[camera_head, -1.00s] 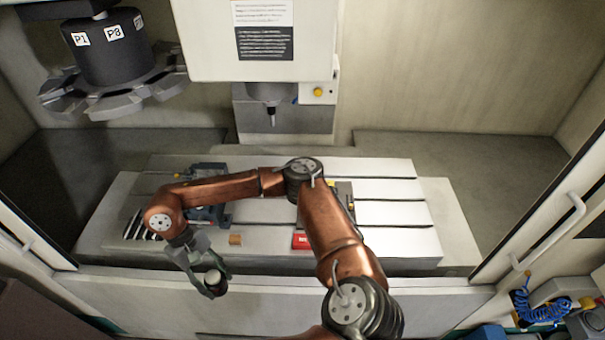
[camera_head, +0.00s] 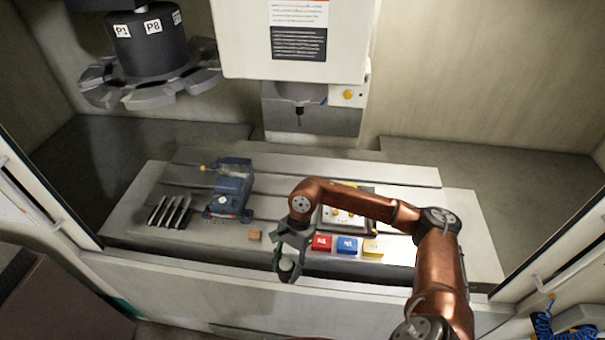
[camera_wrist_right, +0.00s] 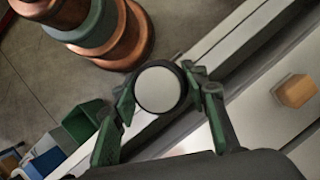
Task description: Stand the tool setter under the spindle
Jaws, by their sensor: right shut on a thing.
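The tool setter is a short dark cylinder with a pale round top (camera_wrist_right: 157,88); it also shows small in the head view (camera_head: 287,265). My right gripper (camera_head: 289,262) is shut on it and holds it upright at the table's front edge. In the right wrist view its green fingers (camera_wrist_right: 158,95) sit on both sides of the cylinder. The spindle (camera_head: 299,114) hangs below the white machine head at the back, with a thin tool pointing down. The slotted table (camera_head: 400,175) lies beneath it. My left gripper is not in view.
A blue vise (camera_head: 229,190) and dark striped bars (camera_head: 170,212) are at the left. A wooden block (camera_head: 255,235) lies near the front. Red (camera_head: 321,243), blue (camera_head: 347,245) and yellow (camera_head: 373,248) blocks stand right of my gripper. A yellow-edged plate (camera_head: 345,218) lies partly behind my arm.

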